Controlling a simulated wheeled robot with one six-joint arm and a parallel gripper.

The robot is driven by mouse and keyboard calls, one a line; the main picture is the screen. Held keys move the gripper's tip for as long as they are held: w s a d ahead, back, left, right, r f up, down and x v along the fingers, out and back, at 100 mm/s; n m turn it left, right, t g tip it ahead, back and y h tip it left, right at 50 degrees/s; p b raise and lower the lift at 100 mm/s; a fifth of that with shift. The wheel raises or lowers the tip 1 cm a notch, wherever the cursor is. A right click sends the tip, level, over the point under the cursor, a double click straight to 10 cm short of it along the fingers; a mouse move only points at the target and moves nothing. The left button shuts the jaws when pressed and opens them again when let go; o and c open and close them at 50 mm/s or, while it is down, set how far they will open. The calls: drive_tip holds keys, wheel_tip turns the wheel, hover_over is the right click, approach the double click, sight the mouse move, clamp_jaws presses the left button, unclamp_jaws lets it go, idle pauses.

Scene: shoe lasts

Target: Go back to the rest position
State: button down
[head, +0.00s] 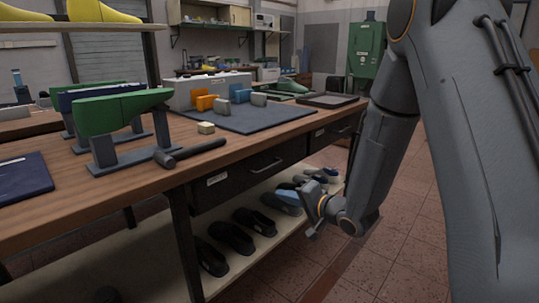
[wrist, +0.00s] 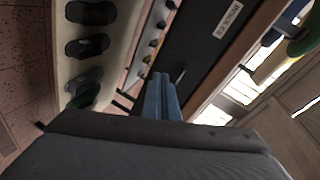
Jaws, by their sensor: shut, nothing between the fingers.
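My gripper (wrist: 161,78) is shut and empty in the wrist view, its two blue-grey fingers side by side. In the head view my gripper (head: 314,205) hangs low in front of the bench's lower shelf (head: 268,247), below the drawers. It overlaps the shoes at the shelf's far end in the picture; I cannot tell how near they are. My arm comes down from the upper right, bent at the elbow, on the aisle side of the bench.
The wooden bench (head: 235,150) has its edge and drawers (head: 250,172) beside my arm. Dark shoes (head: 231,237) line the shelf. Tiled floor (head: 400,235) is open right of the bench.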

drive_tip(key=s+d+r+n+g+h, duration=0.2)
drive_tip(key=s+d+h, duration=0.15)
drive_tip(key=s, duration=0.25)
drive_tip(key=s+d+r+n+g+h, duration=0.1)
drive_tip(key=s+d+n+g+h, duration=0.15)
drive_tip(key=s+h, duration=0.25)
drive_tip(key=s+r+n+g+p, duration=0.15)
drive_tip(key=s+g, duration=0.25)
drive_tip(key=s, duration=0.9)
drive_tip(key=s+r+n+g, duration=0.3)
drive_tip(key=s, duration=0.9)
drive_tip(key=d+r+m+p, duration=0.2)
drive_tip(key=d+r+p, duration=0.6)
drive_tip(key=p, duration=0.7)
drive_tip(key=shift+s+m+h, duration=0.2)
drive_tip(key=shift+m+h, duration=0.1)
drive_tip(key=shift+h, duration=0.15)
drive_tip(key=c, duration=2.5)
unclamp_jaws()
